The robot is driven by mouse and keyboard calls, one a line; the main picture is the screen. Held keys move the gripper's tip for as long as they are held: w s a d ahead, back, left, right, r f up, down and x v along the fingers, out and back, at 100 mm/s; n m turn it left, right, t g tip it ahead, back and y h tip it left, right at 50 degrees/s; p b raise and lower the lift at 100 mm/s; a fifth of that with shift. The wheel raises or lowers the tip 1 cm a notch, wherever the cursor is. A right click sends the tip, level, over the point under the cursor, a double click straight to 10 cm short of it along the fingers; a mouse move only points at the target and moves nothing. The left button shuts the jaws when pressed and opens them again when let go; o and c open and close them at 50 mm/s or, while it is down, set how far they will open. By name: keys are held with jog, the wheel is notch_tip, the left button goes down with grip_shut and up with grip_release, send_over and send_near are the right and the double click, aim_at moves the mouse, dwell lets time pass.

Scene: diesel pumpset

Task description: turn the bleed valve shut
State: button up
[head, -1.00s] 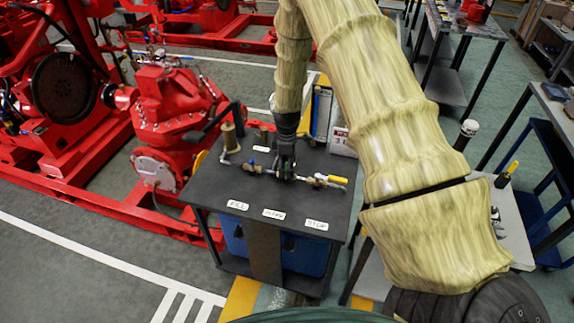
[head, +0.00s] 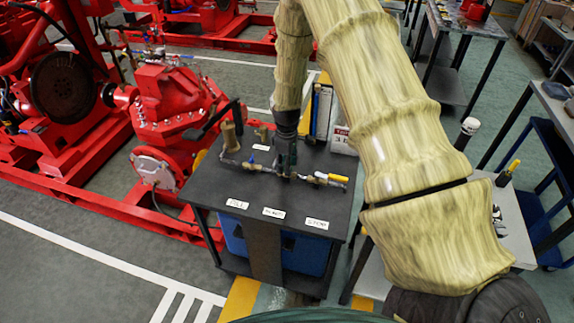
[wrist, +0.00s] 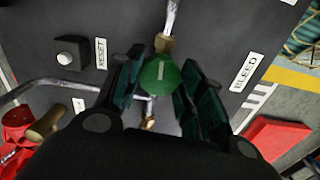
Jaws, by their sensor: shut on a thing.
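The bleed valve's round green knob (wrist: 160,77), with a pale bar mark, sits on a brass fitting on the bench pipework in the wrist view. My gripper (wrist: 158,90) points down and is shut on the green knob, one dark finger on each side. In the head view my gripper (head: 287,170) is at the middle of the pipe line on the dark bench, and it hides the knob. A white BLEED label (wrist: 246,72) lies to the right of the knob in the wrist view.
The dark bench (head: 305,200) carries a yellow-handled valve (head: 337,178) on the right, a blue-handled valve (head: 252,161) on the left, and a brass cylinder (head: 229,136). A RESET label (wrist: 101,52) stands beside a button (wrist: 68,55). A red pump (head: 175,105) stands left of the bench.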

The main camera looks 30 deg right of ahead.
jog(key=m+b, duration=0.1)
jog(key=m, duration=0.3)
jog(key=shift+m, duration=0.3)
jog(key=m, duration=0.5)
jog(key=shift+w, duration=0.1)
jog(key=m, duration=0.5)
jog(key=shift+r+b, duration=0.1)
jog(key=shift+b, duration=0.25)
jog(key=shift+m, duration=2.2)
jog(key=shift+d, duration=0.1)
jog(key=o, duration=1)
